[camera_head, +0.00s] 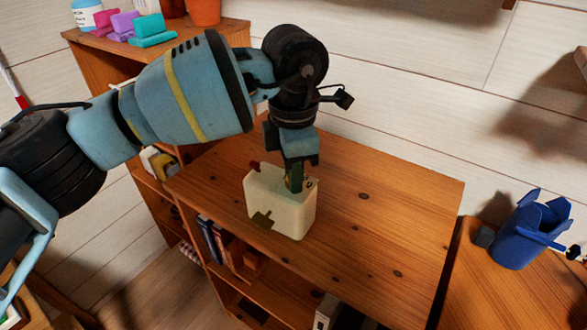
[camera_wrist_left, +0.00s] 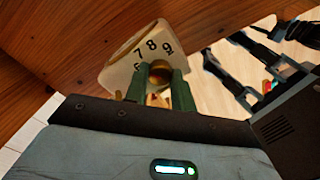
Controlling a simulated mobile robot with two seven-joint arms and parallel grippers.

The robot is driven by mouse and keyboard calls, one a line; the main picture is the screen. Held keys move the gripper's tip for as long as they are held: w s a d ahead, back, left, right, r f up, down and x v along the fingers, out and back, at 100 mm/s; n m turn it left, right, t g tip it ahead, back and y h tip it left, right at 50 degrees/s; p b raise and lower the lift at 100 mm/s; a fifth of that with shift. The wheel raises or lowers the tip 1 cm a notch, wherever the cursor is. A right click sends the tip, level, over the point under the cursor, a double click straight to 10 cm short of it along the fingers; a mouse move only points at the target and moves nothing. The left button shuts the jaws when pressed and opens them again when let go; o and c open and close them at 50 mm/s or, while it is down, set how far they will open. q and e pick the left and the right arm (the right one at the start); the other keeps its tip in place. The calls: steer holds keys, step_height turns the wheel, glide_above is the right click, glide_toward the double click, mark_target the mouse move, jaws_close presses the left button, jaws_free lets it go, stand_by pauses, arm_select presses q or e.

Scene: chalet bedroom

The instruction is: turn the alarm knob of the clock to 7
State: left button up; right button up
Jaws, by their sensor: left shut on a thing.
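The clock (camera_head: 283,207) is a cream box standing on the wooden shelf top, with a small red part on its upper left edge. My left gripper (camera_head: 294,183) reaches down to it from above. In the left wrist view the clock's dial face (camera_wrist_left: 126,70) shows the numbers 7, 8 and 9. The round brass knob (camera_wrist_left: 161,71) sits between the green fingers of my left gripper (camera_wrist_left: 161,80), which are shut on it. The knob's pointer cannot be made out, and the fingers hide the lower part of the dial.
The wooden shelf top (camera_head: 380,215) is clear around the clock, with books (camera_head: 213,238) on the shelf below. A blue container (camera_head: 530,232) stands on another wooden surface at the right. Coloured blocks (camera_head: 150,29) and an orange pot (camera_head: 204,10) stand on the higher shelf at the back left.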

arm_select(q)
steer(key=shift+m, duration=0.9)
steer(key=o, duration=1)
steer(key=shift+r, duration=0.25)
step_height(320, 180, up, 6)
steer(key=shift+r, duration=0.65)
